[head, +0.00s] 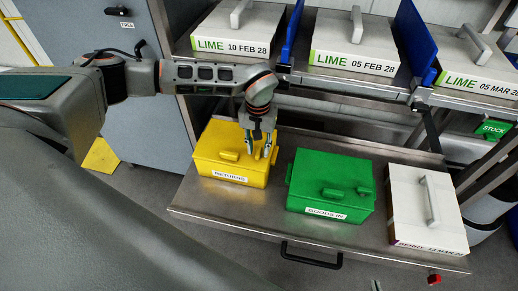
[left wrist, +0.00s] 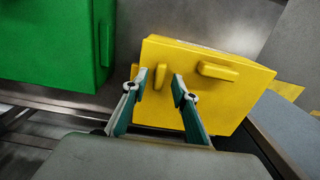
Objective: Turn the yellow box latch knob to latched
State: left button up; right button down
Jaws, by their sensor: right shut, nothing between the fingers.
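The yellow box (head: 213,155), labelled RETURNS, sits closed at the left of the steel table. Its lid has a bar handle (left wrist: 217,71) and a small yellow latch knob (left wrist: 159,77). In the left wrist view, the knob's long side points roughly up and down the picture, across the handle's direction. My left gripper (head: 258,148) points down over the lid. Its fingers (left wrist: 159,82) are open on either side of the knob, with a gap showing at each side. My right gripper (head: 376,286) barely shows as a tip at the bottom edge, shut.
A green box (head: 310,185), labelled GOODS IN, stands right of the yellow box, with a white box (head: 405,205) beyond it. A shelf with white LIME boxes (head: 238,28) runs above. The steel table (head: 215,205) is clear in front of the yellow box.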

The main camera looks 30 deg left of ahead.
pick_arm(q)
jog(key=shift+f, duration=0.4)
grip_shut()
